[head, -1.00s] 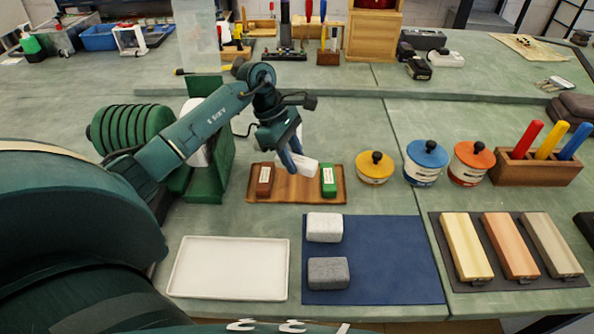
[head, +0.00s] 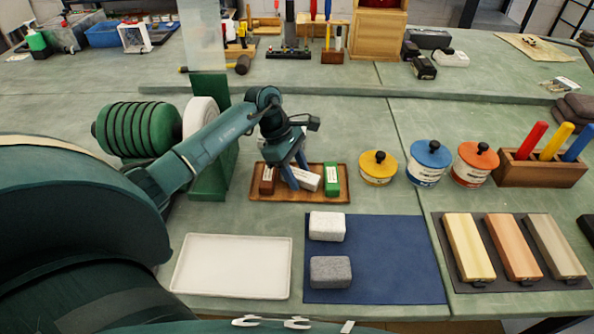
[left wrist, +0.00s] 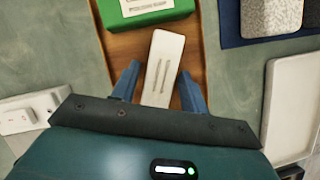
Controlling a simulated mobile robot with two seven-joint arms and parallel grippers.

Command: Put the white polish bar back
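The white polish bar (head: 309,181) lies on the wooden tray (head: 318,198), between the brown bar (head: 267,178) and the green bar (head: 331,180). It sits slightly askew. My left gripper (head: 297,177) is low over the tray with its fingers spread. In the left wrist view the white bar (left wrist: 163,62) lies between the two open fingers of my gripper (left wrist: 158,70), with a gap on each side. The green bar (left wrist: 150,10) is just beyond it there. The brown bar is partly hidden by a finger in the head view. My right gripper is not in view.
A yellow-lidded pot (head: 378,168) stands right of the tray. A green wheel machine (head: 140,130) stands left, close to my arm. In front are an empty white tray (head: 232,266) and a blue mat (head: 400,260) with two blocks.

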